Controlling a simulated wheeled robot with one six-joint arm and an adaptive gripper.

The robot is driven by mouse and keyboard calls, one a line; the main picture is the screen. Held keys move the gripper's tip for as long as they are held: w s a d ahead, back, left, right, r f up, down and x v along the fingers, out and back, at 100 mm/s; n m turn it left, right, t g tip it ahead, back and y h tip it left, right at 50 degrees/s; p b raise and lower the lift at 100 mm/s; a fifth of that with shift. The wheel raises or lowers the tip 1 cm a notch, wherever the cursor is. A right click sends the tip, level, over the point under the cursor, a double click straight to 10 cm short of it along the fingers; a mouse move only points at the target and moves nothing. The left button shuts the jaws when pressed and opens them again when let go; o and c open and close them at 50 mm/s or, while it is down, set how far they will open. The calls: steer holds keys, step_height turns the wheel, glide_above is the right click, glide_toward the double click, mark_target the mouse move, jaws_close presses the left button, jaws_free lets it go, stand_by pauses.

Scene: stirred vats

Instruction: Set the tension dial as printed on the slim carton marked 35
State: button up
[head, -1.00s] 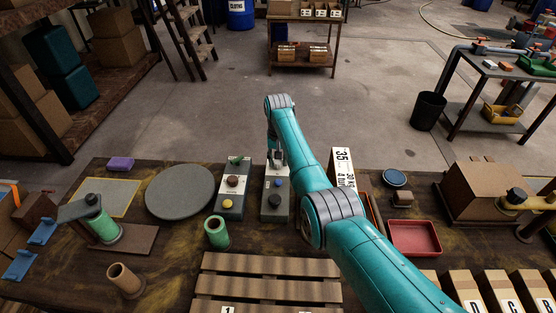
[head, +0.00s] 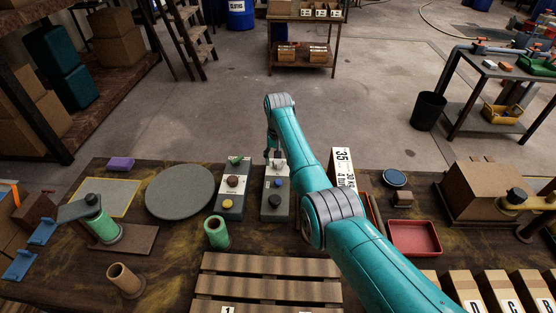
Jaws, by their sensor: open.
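The slim carton marked 35 (head: 342,162) stands upright behind my arm, with "35" and smaller print below on its white face. That smaller print is partly covered by my arm and too small to read surely. Two grey-and-white control panels lie on the bench. I cannot tell which knob is the tension dial. My gripper (head: 273,157) is open and empty, above the far end of the right panel.
A round grey disc (head: 180,191) lies left of the panels. A green cup (head: 216,233) and a slatted wooden rack (head: 268,265) are in front. A red tray (head: 414,238) and a blue-lidded jar (head: 394,179) stand right of my arm.

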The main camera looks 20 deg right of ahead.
mark_target(278, 161)
step_height(278, 161, up, 12)
steer(key=shift+f, duration=0.2)
stand_by(0.6)
